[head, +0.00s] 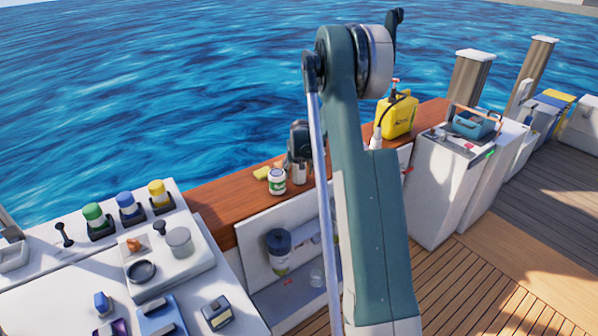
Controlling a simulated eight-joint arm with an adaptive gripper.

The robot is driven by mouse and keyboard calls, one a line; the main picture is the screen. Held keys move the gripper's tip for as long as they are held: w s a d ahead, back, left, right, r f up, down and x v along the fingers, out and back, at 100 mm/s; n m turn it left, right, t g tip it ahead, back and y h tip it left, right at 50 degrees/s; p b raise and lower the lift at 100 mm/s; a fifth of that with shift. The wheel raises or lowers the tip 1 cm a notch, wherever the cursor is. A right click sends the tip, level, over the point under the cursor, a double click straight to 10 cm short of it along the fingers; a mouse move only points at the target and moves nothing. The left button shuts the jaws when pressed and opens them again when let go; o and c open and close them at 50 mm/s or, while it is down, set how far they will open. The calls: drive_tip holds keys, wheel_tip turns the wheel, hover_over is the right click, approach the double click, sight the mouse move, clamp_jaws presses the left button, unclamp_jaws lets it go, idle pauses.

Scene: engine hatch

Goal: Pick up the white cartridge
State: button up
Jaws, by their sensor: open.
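My gripper (297,158) hangs low over the wooden ledge, partly hidden by my arm. It is open. A small pale cylinder (299,173) stands on the ledge right below it, and may be the white cartridge. I cannot tell whether the fingers are around the cylinder or only above it. A white jar with a green label (277,181) stands just to its left. A white bottle (376,138) stands on the ledge to the right of my arm.
A yellow sponge-like piece (261,173) lies behind the jar. A yellow jug (397,115) stands further right on the wooden ledge (215,200). A white console (65,280) with several caps and a grey cup (180,242) fills the left.

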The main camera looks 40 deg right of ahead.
drive_tip(key=c, duration=1)
drive_tip(key=shift+r+p, duration=1)
drive_tip(key=shift+r, duration=4)
